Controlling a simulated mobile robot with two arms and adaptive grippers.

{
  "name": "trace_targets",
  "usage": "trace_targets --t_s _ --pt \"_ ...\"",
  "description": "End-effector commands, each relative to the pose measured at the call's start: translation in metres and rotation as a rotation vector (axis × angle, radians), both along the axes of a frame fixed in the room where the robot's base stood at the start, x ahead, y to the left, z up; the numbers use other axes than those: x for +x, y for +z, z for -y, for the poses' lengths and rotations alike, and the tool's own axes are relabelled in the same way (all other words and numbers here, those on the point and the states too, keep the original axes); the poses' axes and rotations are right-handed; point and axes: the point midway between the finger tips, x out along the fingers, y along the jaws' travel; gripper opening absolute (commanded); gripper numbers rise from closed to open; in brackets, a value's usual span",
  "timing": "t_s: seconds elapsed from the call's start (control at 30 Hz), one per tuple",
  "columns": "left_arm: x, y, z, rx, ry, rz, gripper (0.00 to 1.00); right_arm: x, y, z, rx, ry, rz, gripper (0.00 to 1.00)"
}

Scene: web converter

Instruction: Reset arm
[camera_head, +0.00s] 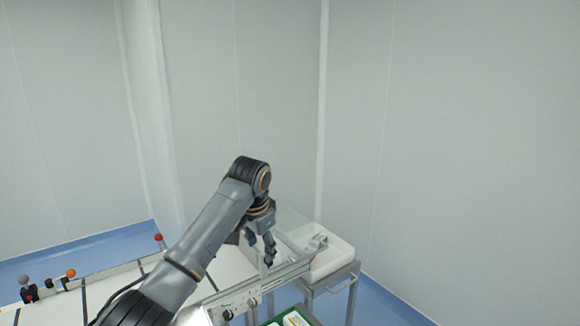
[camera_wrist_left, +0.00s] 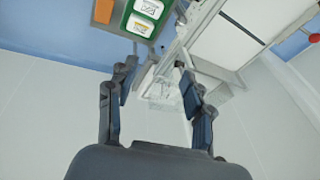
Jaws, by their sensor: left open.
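My left arm reaches in from the lower left in the head view and bends down at the wrist. My left gripper (camera_head: 268,258) points downward above the rail and machine edge, near a white bin. In the left wrist view, the fingers of the left gripper (camera_wrist_left: 154,72) are spread wide apart with nothing held between them. A clear, transparent shape (camera_wrist_left: 162,92) shows beyond the fingers in that view. My right gripper is in neither view.
A white bin (camera_head: 335,256) with small items stands on a metal cart (camera_head: 340,280) at right. A green tray (camera_head: 312,316) with white packs lies at the bottom edge. A white machine table (camera_head: 110,296) with dark strips extends left. Bare walls stand behind.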

Motion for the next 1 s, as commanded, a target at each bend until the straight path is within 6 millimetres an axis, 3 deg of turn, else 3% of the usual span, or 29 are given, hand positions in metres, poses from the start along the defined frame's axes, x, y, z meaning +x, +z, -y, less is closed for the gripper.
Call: trace_targets --t_s 0.2,0.57,0.77,1.0 --pt "-0.011 -0.031 0.005 -0.022 -0.003 -0.012 0.51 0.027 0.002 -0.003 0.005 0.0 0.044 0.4" --pt "-0.046 -0.103 0.011 -0.084 0.011 -0.031 0.51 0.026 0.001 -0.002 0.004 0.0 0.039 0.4" --pt "-0.093 -0.166 0.008 -0.146 0.054 -0.048 0.51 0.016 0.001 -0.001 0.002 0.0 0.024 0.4" --pt "-0.186 -0.239 -0.015 -0.223 0.181 -0.059 0.51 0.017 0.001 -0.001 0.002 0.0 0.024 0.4"
